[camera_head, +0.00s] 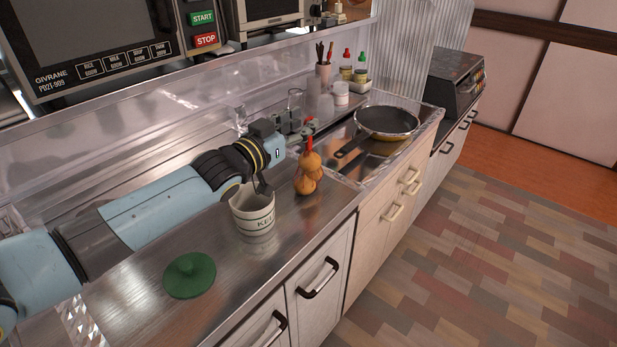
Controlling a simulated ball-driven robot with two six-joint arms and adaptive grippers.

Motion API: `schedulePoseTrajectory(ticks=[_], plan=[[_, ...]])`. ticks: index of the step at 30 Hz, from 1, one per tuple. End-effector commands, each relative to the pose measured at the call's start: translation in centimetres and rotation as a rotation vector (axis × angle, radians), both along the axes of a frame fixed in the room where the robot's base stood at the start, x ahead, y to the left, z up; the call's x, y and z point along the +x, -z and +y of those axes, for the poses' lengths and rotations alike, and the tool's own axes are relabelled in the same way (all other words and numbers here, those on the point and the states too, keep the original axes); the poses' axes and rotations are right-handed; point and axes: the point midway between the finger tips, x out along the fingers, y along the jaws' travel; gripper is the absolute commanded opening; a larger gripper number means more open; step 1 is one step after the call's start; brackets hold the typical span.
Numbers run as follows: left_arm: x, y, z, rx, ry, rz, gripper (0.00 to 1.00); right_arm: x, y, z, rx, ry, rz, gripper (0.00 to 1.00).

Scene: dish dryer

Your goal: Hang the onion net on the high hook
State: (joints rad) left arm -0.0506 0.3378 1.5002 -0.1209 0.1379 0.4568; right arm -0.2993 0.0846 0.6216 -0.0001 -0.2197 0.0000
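The onion net (308,177), orange-brown with a narrow red top, is upright over the steel counter, right of a white mug. Whether its bottom touches the counter is hard to tell. My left arm reaches in from the left along the back of the counter. My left gripper (304,131) is at the red top of the net, level with it or just behind it. Its fingers are small and partly hidden, so whether they close on the net is unclear. I make out no high hook in this view. My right gripper is not in view.
The white lettered mug (254,212) with a dark utensil and a green lid (190,275) stand on the counter in front of my arm. A frying pan (386,122) lies farther right. A microwave (95,40) is above left. Bottles (346,68) stand at the back.

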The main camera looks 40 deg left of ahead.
Motion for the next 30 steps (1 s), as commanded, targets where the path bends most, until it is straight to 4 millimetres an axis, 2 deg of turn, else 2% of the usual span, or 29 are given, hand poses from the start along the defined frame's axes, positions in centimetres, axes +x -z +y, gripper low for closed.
schedulePoseTrajectory(ticks=[3,6,14,21,30], plan=[[1.7,-0.5,0.0,0.0,-0.002,-0.001,0.32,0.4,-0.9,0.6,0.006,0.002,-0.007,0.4],[2.5,-0.4,-0.1,0.0,0.0,-0.001,0.32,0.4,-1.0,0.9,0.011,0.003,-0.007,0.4],[2.7,-0.2,-0.2,-0.001,0.001,-0.001,0.32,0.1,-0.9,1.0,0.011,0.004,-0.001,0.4],[2.7,-0.2,-0.2,0.0,0.001,-0.001,0.0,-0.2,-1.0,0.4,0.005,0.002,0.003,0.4],[2.7,-0.2,-0.1,0.0,0.001,-0.001,0.0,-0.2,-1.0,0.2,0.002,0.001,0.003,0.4]])
